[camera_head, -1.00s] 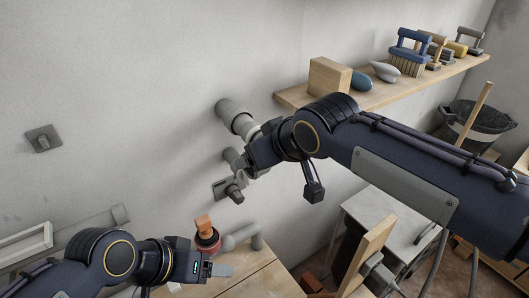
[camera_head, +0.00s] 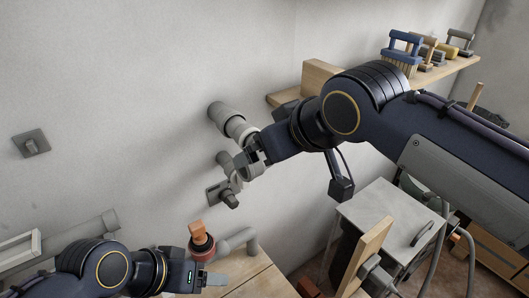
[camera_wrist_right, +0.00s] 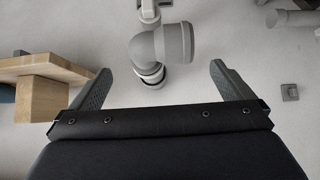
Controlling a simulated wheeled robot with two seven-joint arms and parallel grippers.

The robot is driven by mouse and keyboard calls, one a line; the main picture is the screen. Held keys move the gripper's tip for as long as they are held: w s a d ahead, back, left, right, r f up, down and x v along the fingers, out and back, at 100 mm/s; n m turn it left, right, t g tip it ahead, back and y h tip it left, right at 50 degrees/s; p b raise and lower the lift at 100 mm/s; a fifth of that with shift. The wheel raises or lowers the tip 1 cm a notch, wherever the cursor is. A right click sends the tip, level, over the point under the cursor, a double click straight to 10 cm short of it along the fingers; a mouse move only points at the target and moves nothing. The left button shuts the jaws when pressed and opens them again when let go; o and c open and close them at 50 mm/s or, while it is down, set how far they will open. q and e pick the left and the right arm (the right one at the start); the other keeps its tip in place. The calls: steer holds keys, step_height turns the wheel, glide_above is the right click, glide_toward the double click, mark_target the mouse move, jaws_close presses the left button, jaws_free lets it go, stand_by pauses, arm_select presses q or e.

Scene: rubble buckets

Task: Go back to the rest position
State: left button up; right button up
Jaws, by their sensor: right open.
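My right gripper (camera_head: 250,163) is in front of the wall by the grey pipes and partly hides them in the head view. In the right wrist view my right gripper (camera_wrist_right: 160,66) has its two fingers wide apart, with nothing between them but the view of a grey pipe elbow (camera_wrist_right: 176,43) on the wall beyond. My left gripper (camera_head: 216,278) is at the bottom left of the head view, over the wooden bench and just below the orange-and-red piece (camera_head: 200,240). Its grey fingers are seen edge-on, so their gap cannot be told.
A wooden shelf (camera_head: 450,72) with brushes (camera_head: 404,48) is at the upper right, partly behind my right arm. The wooden bench (camera_head: 248,278) is below the pipes. A grey cabinet (camera_head: 385,215) and a wooden board (camera_head: 365,250) stand at the lower right. The upper left wall is bare.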

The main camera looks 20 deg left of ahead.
steer(key=s+d+f+m+h, duration=0.1)
steer(key=s+d+f+m, duration=0.2)
steer(key=d, duration=0.9)
steer(key=d+f+m+h, duration=0.1)
steer(key=d+f+m, duration=0.2)
steer(key=d+f, duration=0.55)
steer(key=s+d+f+m+h, duration=0.1)
steer(key=s+d+f+m, duration=0.5)
steer(key=s+d+f, duration=0.3)
steer(key=s+d, duration=0.2)
steer(key=s, duration=0.1)
steer(key=shift+s+f, duration=0.25)
steer(key=shift+s, duration=0.15)
